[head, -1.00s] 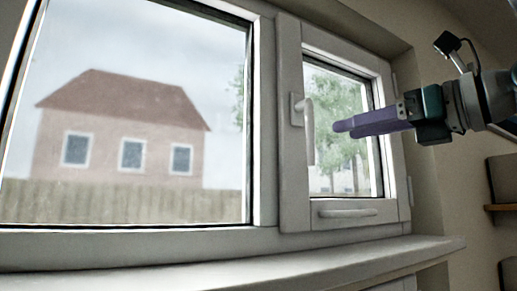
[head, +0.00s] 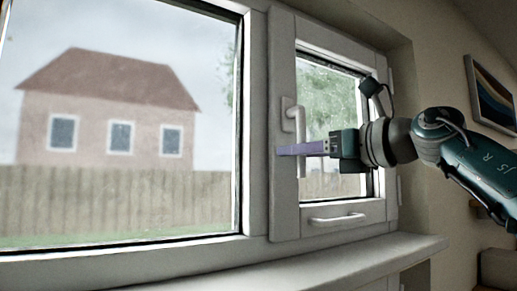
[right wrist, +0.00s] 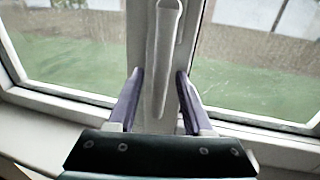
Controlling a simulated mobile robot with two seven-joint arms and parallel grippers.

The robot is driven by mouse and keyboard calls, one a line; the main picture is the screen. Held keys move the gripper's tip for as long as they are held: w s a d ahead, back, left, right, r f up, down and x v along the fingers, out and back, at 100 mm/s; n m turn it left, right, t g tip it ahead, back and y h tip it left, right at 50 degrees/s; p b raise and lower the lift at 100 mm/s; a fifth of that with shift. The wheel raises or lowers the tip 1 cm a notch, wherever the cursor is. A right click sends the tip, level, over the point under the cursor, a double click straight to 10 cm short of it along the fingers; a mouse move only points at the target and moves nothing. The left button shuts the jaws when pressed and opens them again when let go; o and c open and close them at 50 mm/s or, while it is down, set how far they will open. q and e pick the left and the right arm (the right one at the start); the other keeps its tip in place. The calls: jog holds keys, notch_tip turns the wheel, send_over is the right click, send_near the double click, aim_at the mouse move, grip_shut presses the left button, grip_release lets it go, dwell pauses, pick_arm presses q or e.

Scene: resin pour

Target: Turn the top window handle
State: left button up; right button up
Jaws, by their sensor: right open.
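The top window handle (head: 301,128) is a white lever on the left frame of the small window sash (head: 283,190). It hangs straight down from its base plate. It also shows in the right wrist view (right wrist: 162,55). My right gripper (head: 283,150) has purple fingers and reaches the handle's lower part from the right. In the right wrist view my right gripper (right wrist: 158,75) is open, with one finger on each side of the handle's lower end and a gap on both sides. My left gripper is not in view.
A second white handle (head: 337,219) lies horizontal on the sash's bottom rail. The windowsill (head: 330,262) juts out below. A large fixed pane (head: 120,120) is at the left. A framed picture (head: 490,95) hangs on the right wall.

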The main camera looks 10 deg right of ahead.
grip_shut()
dwell(1.3)
